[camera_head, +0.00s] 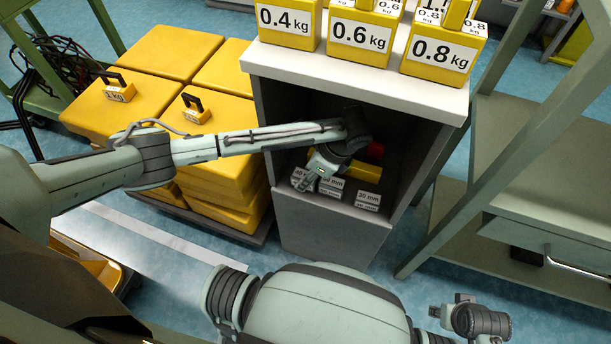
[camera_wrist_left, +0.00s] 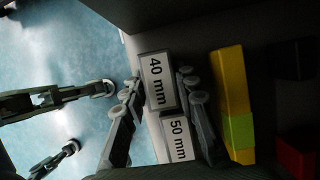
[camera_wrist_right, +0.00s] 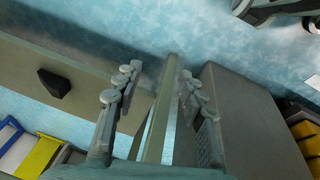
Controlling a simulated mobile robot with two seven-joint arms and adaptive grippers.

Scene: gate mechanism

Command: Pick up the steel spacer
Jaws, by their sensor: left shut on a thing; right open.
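Small blocks with white labels lie on the shelf of the grey cabinet: a 40 mm block (camera_head: 300,180), a 50 mm block (camera_head: 332,187) and a 30 mm block (camera_head: 368,200). I cannot tell which one the task calls the steel spacer. My left gripper (camera_head: 311,178) reaches into the cabinet. In the left wrist view its fingers (camera_wrist_left: 160,82) are shut on the 40 mm block (camera_wrist_left: 156,76), one on each side. The 50 mm block (camera_wrist_left: 177,140) lies just beside it. My right gripper (camera_wrist_right: 155,75) is open and empty, outside the cabinet, low at the right in the head view.
A yellow bar (camera_head: 365,171) and a red piece (camera_head: 376,150) lie behind the blocks. The cabinet (camera_head: 345,75) has side walls and a top carrying yellow weights (camera_head: 361,32).

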